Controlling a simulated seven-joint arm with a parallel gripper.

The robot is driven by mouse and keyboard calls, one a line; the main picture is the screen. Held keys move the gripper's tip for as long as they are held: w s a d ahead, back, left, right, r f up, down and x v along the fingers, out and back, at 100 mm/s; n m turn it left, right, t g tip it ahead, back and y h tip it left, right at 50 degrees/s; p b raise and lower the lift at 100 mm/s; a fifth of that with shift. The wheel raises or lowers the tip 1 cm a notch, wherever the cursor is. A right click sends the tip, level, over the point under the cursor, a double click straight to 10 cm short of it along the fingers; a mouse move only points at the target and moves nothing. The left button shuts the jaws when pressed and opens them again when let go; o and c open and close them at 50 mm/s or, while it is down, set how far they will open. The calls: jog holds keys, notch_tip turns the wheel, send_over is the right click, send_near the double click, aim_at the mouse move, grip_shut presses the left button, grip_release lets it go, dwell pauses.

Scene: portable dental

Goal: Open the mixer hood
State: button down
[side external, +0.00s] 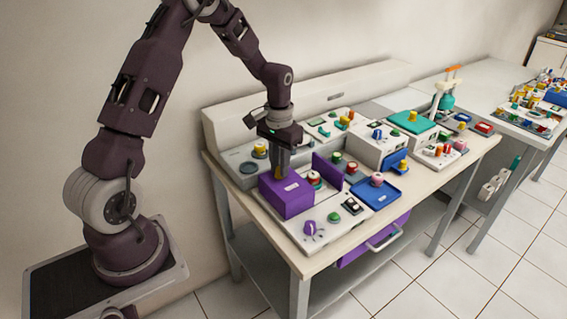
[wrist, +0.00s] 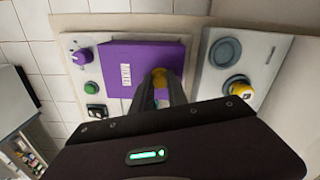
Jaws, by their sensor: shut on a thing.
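The purple mixer hood (side external: 287,192) is a box with a small white label on the white console at the left end of the table. In the wrist view the hood (wrist: 142,70) carries a label reading MIXER. My gripper (side external: 282,168) points down at the hood's back edge. What exactly lies between the fingertips is partly hidden. An upright purple panel (side external: 327,170) stands to the right of the hood.
A purple knob (side external: 310,229) and a green button (side external: 334,217) sit in front of the hood. A blue tray (side external: 376,192) lies to the right. A yellow knob (wrist: 238,86) is close to my gripper. Several coloured devices crowd the table further right.

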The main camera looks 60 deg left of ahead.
jog(key=c, duration=1.3)
grip_release()
notch_tip(320, 180, up, 7)
jog(key=shift+r, duration=0.1)
jog(key=s+d+r+m+t, duration=0.1)
jog(key=s+d+r, duration=0.4)
jog(key=r, duration=0.4)
jog(key=s+d+r+m+t, duration=0.1)
jog(key=s+d+r+t, duration=0.1)
jog(key=s+d, duration=0.3)
jog(key=s+d+r+m+t, duration=0.1)
jog(key=s+d, duration=0.5)
jog(key=s, duration=0.8)
notch_tip(320, 180, up, 2)
jog(key=shift+r+t, duration=0.2)
jog(key=shift+t, duration=0.6)
